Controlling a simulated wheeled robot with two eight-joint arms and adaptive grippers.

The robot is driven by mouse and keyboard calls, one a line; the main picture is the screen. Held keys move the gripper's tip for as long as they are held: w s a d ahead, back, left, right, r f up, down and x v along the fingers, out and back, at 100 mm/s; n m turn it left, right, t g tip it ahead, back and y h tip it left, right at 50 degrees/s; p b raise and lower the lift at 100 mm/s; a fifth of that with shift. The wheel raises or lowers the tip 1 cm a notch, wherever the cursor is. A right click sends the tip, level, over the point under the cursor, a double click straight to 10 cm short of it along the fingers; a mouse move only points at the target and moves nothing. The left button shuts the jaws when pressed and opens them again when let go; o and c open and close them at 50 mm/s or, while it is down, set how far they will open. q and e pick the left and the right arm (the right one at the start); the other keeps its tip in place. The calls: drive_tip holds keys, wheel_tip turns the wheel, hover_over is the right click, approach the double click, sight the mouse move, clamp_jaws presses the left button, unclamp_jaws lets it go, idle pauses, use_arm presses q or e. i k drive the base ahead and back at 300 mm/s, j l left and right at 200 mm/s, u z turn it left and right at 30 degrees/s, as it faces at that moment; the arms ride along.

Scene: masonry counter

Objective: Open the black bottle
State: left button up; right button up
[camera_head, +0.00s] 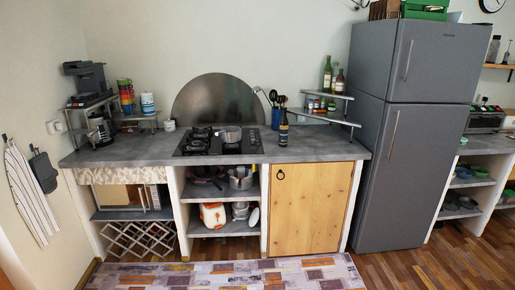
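Neither of my grippers is in view.
A gas stove (196,146) with a pot (230,134) lies left of the bottle. A blue utensil holder (276,118) stands behind it. A corner shelf (334,119) with green bottles (327,76) is at right, beside a tall fridge (405,165). A patterned rug (225,277) covers the floor.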

sight(284, 122)
drive_tip(key=i, duration=2.45)
